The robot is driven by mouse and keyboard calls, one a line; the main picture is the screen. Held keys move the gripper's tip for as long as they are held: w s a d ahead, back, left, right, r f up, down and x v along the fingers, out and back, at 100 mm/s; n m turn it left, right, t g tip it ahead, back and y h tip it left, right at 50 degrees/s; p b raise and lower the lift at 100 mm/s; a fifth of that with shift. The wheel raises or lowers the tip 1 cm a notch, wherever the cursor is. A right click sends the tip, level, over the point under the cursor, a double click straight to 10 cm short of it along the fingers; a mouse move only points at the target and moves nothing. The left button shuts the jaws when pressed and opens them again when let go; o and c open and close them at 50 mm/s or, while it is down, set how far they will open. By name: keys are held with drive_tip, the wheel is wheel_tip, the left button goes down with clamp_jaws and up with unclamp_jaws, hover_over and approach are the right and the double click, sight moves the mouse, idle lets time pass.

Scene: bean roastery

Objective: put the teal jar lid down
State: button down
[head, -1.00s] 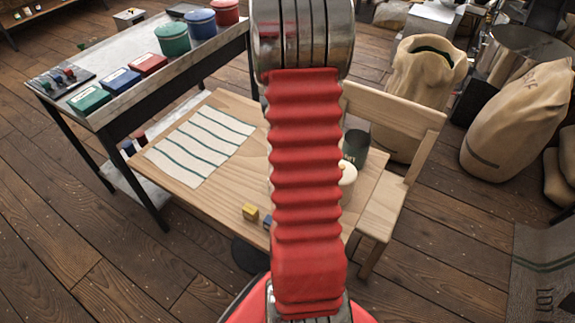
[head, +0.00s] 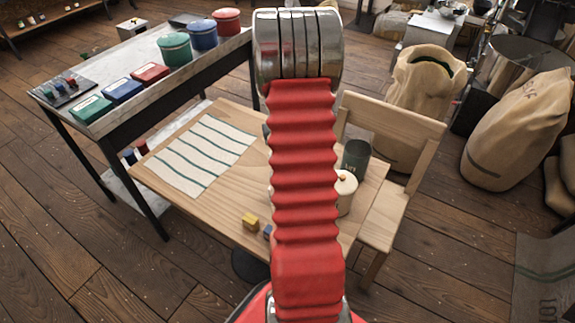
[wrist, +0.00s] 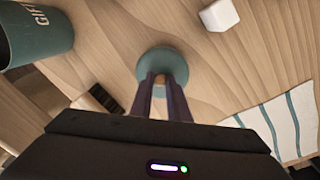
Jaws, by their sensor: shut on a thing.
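The teal jar lid (wrist: 163,62) is round and shows in the wrist view over the bare wood of the small table. My gripper (wrist: 160,82) is shut on the lid's small knob, with a finger on each side. I cannot tell whether the lid touches the wood or hangs just above it. In the head view my red-sleeved arm hides the gripper and the lid. The wooden table (head: 215,210) shows on both sides of the arm.
A striped cloth (head: 203,153) covers the table's left part. A dark green can (head: 355,156), a cream lidded jar (head: 346,187) and a yellow block (head: 250,220) stand on the table. The wrist view shows a white cube (wrist: 219,15) near the lid. A chair (head: 395,205) adjoins the right side.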

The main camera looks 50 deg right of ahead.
drive_tip(key=shift+f, duration=1.9)
drive_tip(key=c, duration=1.7)
unclamp_jaws()
drive_tip(key=shift+r, duration=0.15)
drive_tip(key=r, duration=1.1)
drive_tip(key=shift+w+a+r, duration=0.25)
drive_tip(key=shift+a+r, duration=0.1)
drive_tip(key=shift+r, duration=0.05)
